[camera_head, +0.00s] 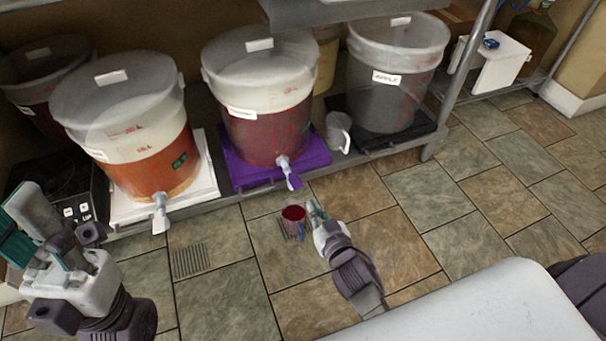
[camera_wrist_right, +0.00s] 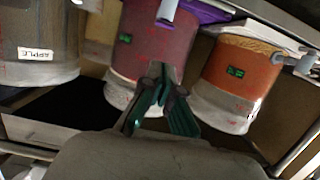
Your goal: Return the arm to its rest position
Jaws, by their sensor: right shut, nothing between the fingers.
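My right gripper (camera_head: 317,212) is low over the tiled floor in the head view, in front of the shelf. Its teal fingers show in the right wrist view (camera_wrist_right: 160,100), with nothing between them. A small cup with dark red contents (camera_head: 293,214) is just left of the right gripper, apart from the fingers as far as I can see. My left gripper (camera_head: 30,222) is raised at the left edge of the head view, in front of the shelf; I cannot tell its opening.
An orange-filled bucket (camera_head: 140,150), a red-filled bucket (camera_head: 262,125) and a grey bucket labelled APPLE (camera_head: 388,105) stand on the low shelf. A pitcher (camera_head: 338,132) is between two of them. The shelf post (camera_head: 462,75) is at right. Floor (camera_head: 480,190) there is clear.

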